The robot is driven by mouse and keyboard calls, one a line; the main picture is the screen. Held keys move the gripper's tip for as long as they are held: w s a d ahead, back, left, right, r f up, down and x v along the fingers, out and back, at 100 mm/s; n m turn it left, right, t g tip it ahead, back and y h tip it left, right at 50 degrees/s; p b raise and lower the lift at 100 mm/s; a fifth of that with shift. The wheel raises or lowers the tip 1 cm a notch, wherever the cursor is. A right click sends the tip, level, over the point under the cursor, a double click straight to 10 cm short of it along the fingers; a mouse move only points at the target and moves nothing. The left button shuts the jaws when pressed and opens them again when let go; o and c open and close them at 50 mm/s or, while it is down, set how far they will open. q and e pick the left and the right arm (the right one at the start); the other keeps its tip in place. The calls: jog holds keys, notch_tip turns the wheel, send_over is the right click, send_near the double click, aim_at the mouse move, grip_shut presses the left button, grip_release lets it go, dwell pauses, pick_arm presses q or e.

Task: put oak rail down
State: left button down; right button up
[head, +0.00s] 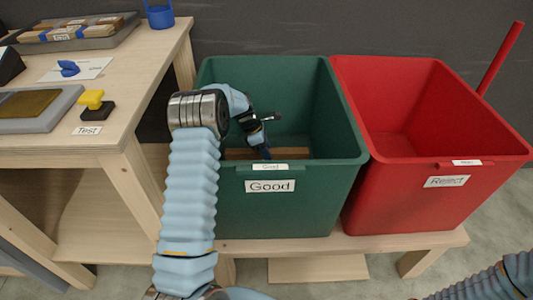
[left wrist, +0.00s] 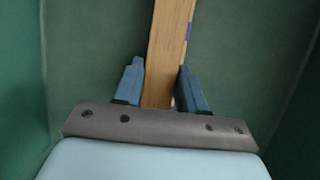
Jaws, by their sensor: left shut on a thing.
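The oak rail (left wrist: 170,45) is a pale wooden bar between the two blue fingers of my left gripper (left wrist: 160,78) in the left wrist view. The gripper is shut on it, and the rail runs away from the fingers, with a small blue mark on its right edge. In the head view my left gripper (head: 264,150) reaches down inside the green bin (head: 225,210) labelled "Good". Brown wood (head: 238,154) shows low in the bin beside the gripper; the front wall hides part of it. I cannot tell whether the rail touches the bin floor.
A red bin (head: 400,200) labelled "Reject" stands right of the green one on a low wooden bench (head: 310,243). A wooden table (head: 140,65) at left holds a tray of wood pieces (head: 90,32), a grey plate (head: 30,108) and a yellow-black stamp (head: 93,103).

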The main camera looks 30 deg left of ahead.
pick_arm(q)
jog(key=shift+f, duration=0.7)
jog(key=shift+f, duration=0.25)
jog(key=c, duration=0.6)
grip_release()
jog(key=shift+c, duration=0.2)
jog(key=shift+r, duration=0.1)
jog(key=shift+r, duration=0.35)
jog(key=v, duration=1.1)
jog(key=shift+r, duration=0.35)
